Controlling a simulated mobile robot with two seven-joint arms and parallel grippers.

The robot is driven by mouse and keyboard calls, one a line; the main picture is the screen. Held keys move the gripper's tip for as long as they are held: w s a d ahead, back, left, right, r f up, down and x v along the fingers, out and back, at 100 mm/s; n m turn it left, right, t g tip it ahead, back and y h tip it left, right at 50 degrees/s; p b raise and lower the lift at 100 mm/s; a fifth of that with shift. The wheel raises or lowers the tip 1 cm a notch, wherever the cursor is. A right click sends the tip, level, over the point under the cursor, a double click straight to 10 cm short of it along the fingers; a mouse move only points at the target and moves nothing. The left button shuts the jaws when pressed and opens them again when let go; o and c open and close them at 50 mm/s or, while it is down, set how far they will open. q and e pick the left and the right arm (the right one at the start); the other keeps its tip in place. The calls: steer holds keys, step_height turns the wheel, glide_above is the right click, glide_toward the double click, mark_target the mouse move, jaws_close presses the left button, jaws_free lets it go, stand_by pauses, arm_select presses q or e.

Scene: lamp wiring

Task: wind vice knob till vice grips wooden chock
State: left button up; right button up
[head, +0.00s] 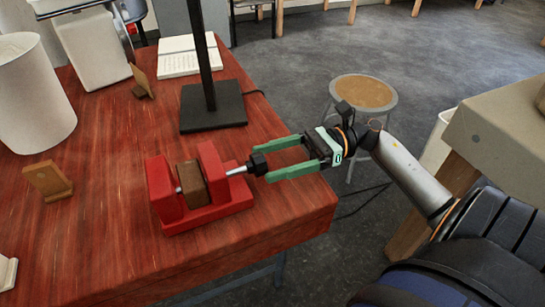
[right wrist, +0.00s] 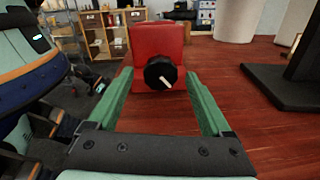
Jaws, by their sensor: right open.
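The red vice (head: 207,212) stands near the table's right edge. A brown wooden chock (head: 190,184) sits between its two jaws; a narrow gap seems to show on the chock's left side, and I cannot tell whether its right side touches the jaw. The black knob (head: 258,163) is at the end of the vice's silver screw. In the right wrist view the knob (right wrist: 160,73) has a white pointer mark, angled down to the right. My right gripper (head: 263,164) is open, with its green fingertips on either side of the knob, apparently not clamped on it. My left gripper is out of view.
A black lamp base with a pole (head: 213,108) stands behind the vice on the red table (head: 110,225). A white shade (head: 32,95), small wooden stands (head: 47,181) and an open book (head: 190,58) are farther off. A stool (head: 363,92) stands beyond the table.

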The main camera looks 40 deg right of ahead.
steer(key=shift+w+a, duration=0.1)
steer(key=shift+a, duration=0.05)
jaws_close()
stand_by(0.7)
